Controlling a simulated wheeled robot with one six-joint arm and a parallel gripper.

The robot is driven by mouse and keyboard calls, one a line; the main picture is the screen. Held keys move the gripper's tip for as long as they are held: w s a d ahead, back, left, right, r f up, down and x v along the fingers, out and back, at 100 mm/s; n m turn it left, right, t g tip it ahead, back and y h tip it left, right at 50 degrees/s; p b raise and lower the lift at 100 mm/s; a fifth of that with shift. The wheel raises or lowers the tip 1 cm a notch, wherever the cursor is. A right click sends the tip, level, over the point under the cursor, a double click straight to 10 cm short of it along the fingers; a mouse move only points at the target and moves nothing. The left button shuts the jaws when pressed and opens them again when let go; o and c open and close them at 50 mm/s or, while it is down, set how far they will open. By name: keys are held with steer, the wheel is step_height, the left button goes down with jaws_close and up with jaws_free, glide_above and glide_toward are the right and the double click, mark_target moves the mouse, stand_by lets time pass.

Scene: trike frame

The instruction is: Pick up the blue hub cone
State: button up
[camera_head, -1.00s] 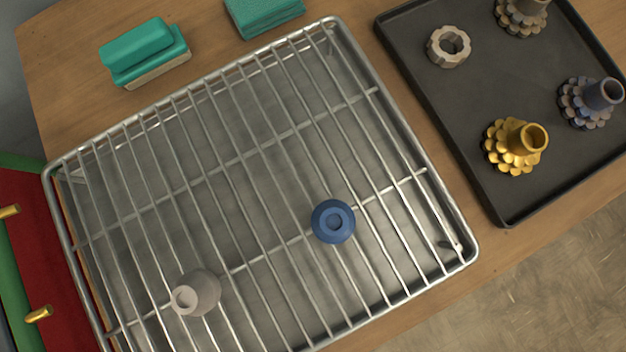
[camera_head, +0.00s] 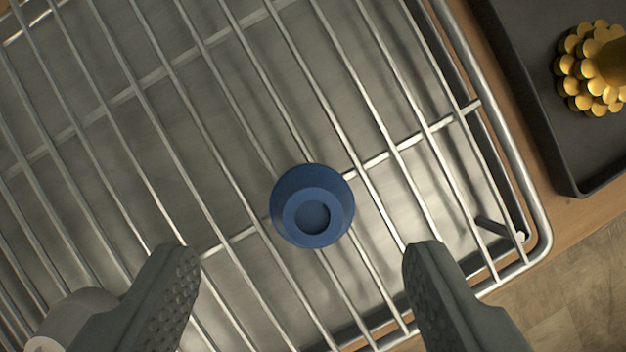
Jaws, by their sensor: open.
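The blue hub cone (camera_head: 337,190) stands on the wire rack (camera_head: 226,185) in the middle of the view, its narrow end with a round hole facing me. My gripper (camera_head: 302,252) is open, with one dark textured finger at the lower left and one at the lower right. In the picture the cone lies between and slightly above the two fingertips. Nothing is between the fingers, and neither finger appears to touch the cone.
A grey cone (camera_head: 72,312) is on the rack at the lower left, partly hidden behind my left finger. A dark tray (camera_head: 545,110) with a gold toothed part (camera_head: 590,75) is at the upper right. The rack around the blue cone is clear.

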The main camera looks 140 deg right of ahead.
mark_target(313, 239)
steer(key=x, duration=0.4)
steer(key=shift+d+f, duration=0.25)
steer(key=shift+f, duration=0.2)
steer(key=c, duration=1.1)
